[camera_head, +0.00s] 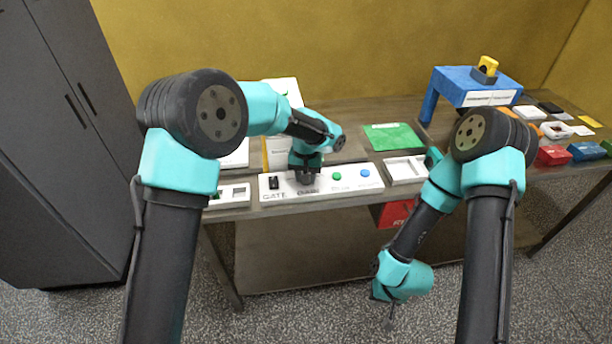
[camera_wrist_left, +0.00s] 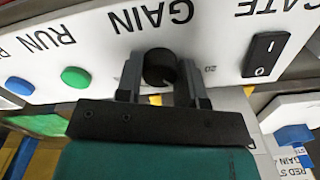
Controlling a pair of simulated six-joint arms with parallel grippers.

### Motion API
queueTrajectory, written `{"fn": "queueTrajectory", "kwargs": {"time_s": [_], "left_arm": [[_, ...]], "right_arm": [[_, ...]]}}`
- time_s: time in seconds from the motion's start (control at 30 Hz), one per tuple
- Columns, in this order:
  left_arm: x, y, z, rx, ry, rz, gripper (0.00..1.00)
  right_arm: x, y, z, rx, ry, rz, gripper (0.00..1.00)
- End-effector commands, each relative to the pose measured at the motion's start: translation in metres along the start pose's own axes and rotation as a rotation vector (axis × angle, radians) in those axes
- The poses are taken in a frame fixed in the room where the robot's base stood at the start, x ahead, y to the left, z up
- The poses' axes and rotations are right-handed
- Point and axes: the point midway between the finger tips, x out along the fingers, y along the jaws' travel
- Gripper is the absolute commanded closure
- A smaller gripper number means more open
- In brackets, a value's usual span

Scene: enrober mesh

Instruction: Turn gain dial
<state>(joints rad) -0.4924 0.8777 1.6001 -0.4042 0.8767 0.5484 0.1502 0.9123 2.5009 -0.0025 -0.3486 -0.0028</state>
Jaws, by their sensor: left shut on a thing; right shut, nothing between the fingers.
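The gain dial (camera_wrist_left: 160,67) is a round black knob on a white control panel (camera_wrist_left: 105,45), below the word GAIN in the left wrist view. My left gripper (camera_wrist_left: 160,80) has one finger on each side of the dial and is shut on it. In the head view my left gripper (camera_head: 307,177) reaches down onto the panel (camera_head: 265,197) and hides the dial. My right gripper (camera_head: 390,318) hangs low in front of the table, pointing down, shut and empty, far from the panel.
A black GATE rocker switch (camera_wrist_left: 265,55), a green button (camera_wrist_left: 76,77) and a blue button (camera_wrist_left: 20,86) flank the dial. A white tray (camera_head: 405,180) and green mat (camera_head: 393,137) lie to the right. A blue stand (camera_head: 450,85) and small items occupy the table's right end.

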Motion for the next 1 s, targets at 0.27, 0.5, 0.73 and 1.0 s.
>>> {"fn": "queueTrajectory", "kwargs": {"time_s": [0.27,0.5,0.73,1.0], "left_arm": [[-0.0004,0.0001,-0.0005,0.206,0.002,0.000,0.88],[-0.0004,0.0001,-0.0006,0.316,0.002,0.000,0.88],[-0.0004,0.0001,-0.0006,0.348,0.002,0.000,0.88],[-0.0004,0.0001,-0.0007,0.348,0.003,0.000,0.88]], "right_arm": [[0.0000,0.0000,0.0000,0.000,0.000,0.000,1.00],[0.0000,0.0000,0.0000,0.000,0.000,0.000,1.00],[0.0000,0.0000,0.0000,0.000,0.000,0.000,1.00],[0.0000,0.0000,0.0000,0.000,0.000,0.000,1.00]]}}
